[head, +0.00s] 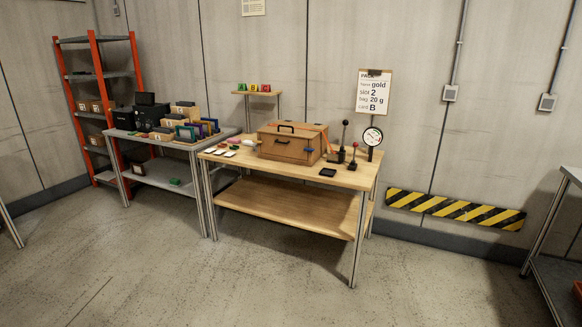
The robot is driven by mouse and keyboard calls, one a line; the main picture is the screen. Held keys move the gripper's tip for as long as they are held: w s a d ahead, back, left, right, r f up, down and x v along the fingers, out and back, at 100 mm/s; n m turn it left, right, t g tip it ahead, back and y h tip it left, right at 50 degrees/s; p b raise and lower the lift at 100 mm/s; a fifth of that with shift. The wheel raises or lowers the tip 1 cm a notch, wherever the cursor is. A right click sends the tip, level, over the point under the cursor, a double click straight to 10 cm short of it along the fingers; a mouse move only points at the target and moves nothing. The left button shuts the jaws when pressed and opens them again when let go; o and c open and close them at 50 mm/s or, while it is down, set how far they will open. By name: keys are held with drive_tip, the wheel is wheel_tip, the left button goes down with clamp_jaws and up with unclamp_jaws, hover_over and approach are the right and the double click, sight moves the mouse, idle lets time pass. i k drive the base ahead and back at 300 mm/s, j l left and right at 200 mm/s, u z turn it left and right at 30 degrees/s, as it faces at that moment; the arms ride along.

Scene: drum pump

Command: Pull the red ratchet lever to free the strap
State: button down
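A brown wooden case (285,150) with a dark handle stands on the wooden workbench (230,159). An orange-brown band seems to run over its lid; I cannot make out for sure whether it is the strap. A small lever with a red knob (355,145) on a dark base stands upright right of the case, near the bench's right end. A taller lever with a black knob (345,123) stands just behind it. I cannot tell which part is the ratchet lever. A small blue part (309,151) shows at the case's front right. My gripper is not in view.
A round dial gauge (372,136) stands at the bench's right end, below a sign (374,92). A black pad (327,172) lies at the front edge. A grey table (160,140) with boxes adjoins on the left. The floor (230,275) in front is clear.

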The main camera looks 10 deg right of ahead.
sight(355, 144)
drive_tip(key=i+l+z, duration=0.15)
drive_tip(key=i+z, duration=0.25)
drive_tip(key=i, duration=0.6)
drive_tip(key=i+j+z, duration=0.15)
drive_tip(key=i+z, duration=0.25)
drive_tip(key=i, duration=0.55)
drive_tip(key=i+l+u, duration=0.45)
drive_tip(key=i, duration=0.45)
drive_tip(key=i+l+u, duration=0.45)
drive_tip(key=i+l, duration=0.4)
